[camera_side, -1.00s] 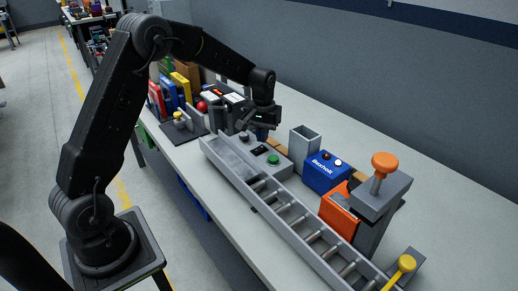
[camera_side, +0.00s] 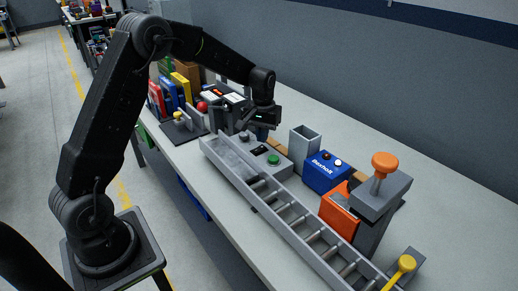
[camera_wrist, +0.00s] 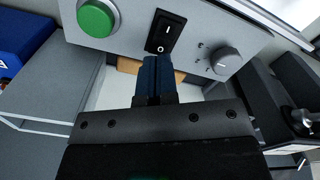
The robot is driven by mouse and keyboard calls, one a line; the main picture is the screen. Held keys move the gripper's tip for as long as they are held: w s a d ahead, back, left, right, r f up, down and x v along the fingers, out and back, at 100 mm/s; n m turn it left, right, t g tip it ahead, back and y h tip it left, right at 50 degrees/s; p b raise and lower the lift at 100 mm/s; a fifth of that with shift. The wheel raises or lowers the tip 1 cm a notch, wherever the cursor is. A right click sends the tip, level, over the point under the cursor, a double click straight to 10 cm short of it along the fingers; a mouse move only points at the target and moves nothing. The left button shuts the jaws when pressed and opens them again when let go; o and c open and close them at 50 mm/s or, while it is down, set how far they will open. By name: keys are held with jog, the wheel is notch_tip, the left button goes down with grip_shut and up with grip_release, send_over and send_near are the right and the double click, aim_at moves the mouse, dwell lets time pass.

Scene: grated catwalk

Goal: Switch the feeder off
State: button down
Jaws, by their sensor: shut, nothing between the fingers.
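The feeder's grey control box (camera_side: 266,166) stands at the head of a roller conveyor. Its black rocker switch (camera_wrist: 165,33) carries a white line mark and a white O mark, with the O end nearer my fingers. I cannot tell which end is pressed in. A green button (camera_wrist: 97,18) and a grey knob (camera_wrist: 224,61) flank the switch; the button also shows in the side view (camera_side: 273,160). My gripper (camera_wrist: 157,62) is shut and empty, its blue fingertips close to the O end. I cannot tell whether they touch it. In the side view my gripper (camera_side: 262,136) hangs just behind the box.
The roller conveyor (camera_side: 301,229) runs toward the front right. A grey upright bin (camera_side: 305,146), a blue box (camera_side: 326,174) and a grey stand with an orange knob (camera_side: 383,163) are to the right. Coloured binders (camera_side: 167,93) and a red ball (camera_side: 202,106) are to the left.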

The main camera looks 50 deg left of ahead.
aim_at(262, 147)
jog(key=shift+f, duration=1.35)
dwell(0.8)
jog(key=shift+r, duration=3.45)
jog(key=shift+r, duration=0.1)
jog(key=shift+s+d+r, duration=0.1)
jog(key=shift+d+r, duration=0.05)
jog(key=shift+r, duration=0.1)
jog(key=s+d+r+m+t, duration=0.2)
jog(key=s+d+r, duration=0.35)
jog(key=s, duration=0.35)
jog(key=s+d+r+m+t, duration=0.2)
jog(key=s+d+r, duration=0.4)
jog(key=s, duration=0.4)
jog(key=s+d+m+t, duration=0.1)
jog(key=s+m, duration=0.1)
jog(key=s, duration=0.6)
jog(key=shift+s+d+f+t, duration=0.2)
jog(key=shift+f+t, duration=0.1)
jog(key=shift+f, duration=0.15)
